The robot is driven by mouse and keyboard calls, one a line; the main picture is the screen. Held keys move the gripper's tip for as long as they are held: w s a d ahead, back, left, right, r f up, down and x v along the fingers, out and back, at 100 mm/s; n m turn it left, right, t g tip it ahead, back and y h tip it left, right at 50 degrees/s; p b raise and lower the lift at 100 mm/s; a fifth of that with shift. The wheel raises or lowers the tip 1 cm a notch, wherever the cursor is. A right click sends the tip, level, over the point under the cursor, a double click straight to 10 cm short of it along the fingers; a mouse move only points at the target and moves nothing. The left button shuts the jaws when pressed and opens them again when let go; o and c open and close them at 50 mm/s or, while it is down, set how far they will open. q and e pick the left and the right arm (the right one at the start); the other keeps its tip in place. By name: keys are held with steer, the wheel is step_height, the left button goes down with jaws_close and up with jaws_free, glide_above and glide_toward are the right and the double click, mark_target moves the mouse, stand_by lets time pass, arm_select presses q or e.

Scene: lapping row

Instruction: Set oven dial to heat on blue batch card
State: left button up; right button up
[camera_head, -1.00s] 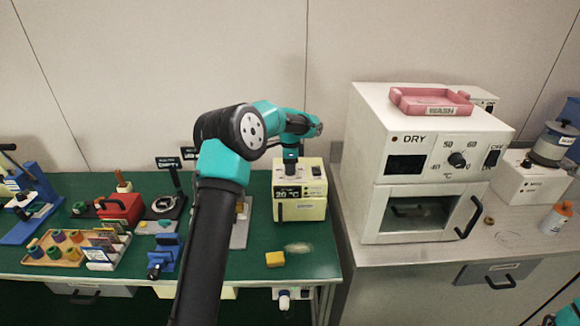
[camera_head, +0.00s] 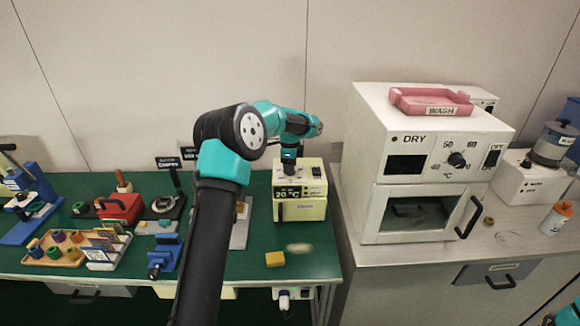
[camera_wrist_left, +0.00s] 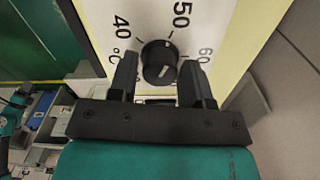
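The small cream oven (camera_head: 314,208) stands at the right end of the green bench; its display (camera_head: 288,192) reads 20 °C. My left gripper (camera_head: 289,172) is over its top, pointing down. In the left wrist view, the black oven dial (camera_wrist_left: 158,62) sits on a white face marked 40, 50 and 60 °C. The fingers of my left gripper (camera_wrist_left: 158,80) straddle the dial, open, with thin gaps at its sides. A white mark shows on the dial; its exact setting is unclear. Cards (camera_head: 101,256) stand at the left; I cannot read the blue one. My right gripper is out of view.
A larger white oven (camera_head: 440,150) marked DRY, with a pink WASH tray (camera_head: 432,104) on top, stands on the counter to the right. A yellow block (camera_head: 275,259) lies on the green bench. Red and blue tools crowd the bench's left side.

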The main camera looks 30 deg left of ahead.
arm_select(q)
steer(key=shift+o, duration=1.2)
step_height(320, 180, up, 17)
steer(key=shift+r, duration=0.2)
